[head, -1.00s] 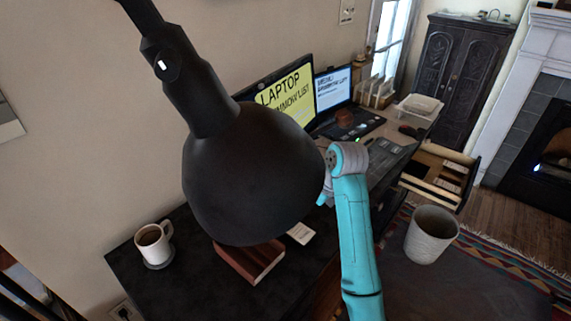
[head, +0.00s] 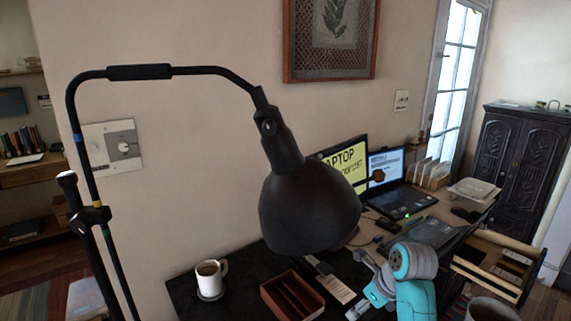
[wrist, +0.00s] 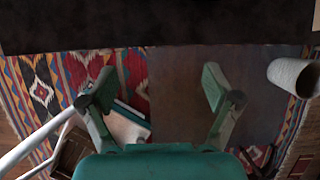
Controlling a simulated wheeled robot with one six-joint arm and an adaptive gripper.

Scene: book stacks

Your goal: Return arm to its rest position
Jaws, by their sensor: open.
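My teal arm (head: 413,297) shows at the lower right of the head view, its rounded joint in front of the desk. Part of my gripper appears low beside it, but the fingertips are hard to make out there. In the wrist view my gripper (wrist: 157,82) has its two green fingers spread wide apart, with nothing between them. Below it are the patterned rug (wrist: 38,75) and a plain brown area. The dark desk edge (wrist: 150,25) crosses the top of that view.
A black lamp (head: 305,212) hangs over the desk, left of my arm. A white mug (head: 211,275), a reddish-brown box (head: 290,296) and a laptop (head: 405,198) stand on the desk. An open drawer (head: 492,265) juts out at right. A pale bin (wrist: 294,76) stands right of my gripper.

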